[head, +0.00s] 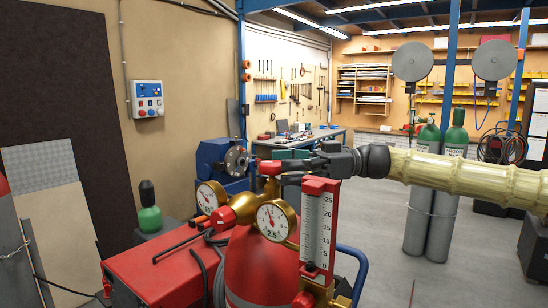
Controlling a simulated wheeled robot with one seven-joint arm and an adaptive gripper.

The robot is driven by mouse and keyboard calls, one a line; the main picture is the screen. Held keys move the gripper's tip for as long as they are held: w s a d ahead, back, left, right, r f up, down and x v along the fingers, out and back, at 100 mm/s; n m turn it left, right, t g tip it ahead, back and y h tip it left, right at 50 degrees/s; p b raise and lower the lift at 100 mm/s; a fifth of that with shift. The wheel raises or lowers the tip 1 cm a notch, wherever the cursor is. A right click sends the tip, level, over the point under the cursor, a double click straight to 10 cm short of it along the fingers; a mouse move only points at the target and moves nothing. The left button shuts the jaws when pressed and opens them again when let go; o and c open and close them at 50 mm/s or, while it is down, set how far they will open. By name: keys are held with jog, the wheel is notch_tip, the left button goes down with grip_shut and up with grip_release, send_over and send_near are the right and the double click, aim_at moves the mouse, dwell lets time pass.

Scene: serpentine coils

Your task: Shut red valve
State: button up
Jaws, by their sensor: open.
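A red gas cylinder (262,262) stands upright in front of me with a brass regulator (245,207) on its top. The regulator has two round white dials. A red knob (270,167) sits on top of the regulator, and another red part (222,216) is at its left end; I cannot tell for certain which is the red valve. My gripper (288,171) reaches in from the right, with its dark fingers open close to the top red knob. Whether a finger touches the knob is unclear. The fingertips are small and partly overlap the regulator.
A red flowmeter (317,228) with a scale stands right of the dials, below my gripper. A red machine (160,272) with hoses is at the left. Two grey gas cylinders (430,215) with green tops stand behind my arm. Open floor lies at the right.

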jog(key=shift+p+x, duration=0.5)
jog(key=shift+x, duration=0.9)
jog(key=shift+d, duration=0.1)
jog(key=shift+c, duration=0.8)
jog(key=c, duration=0.9)
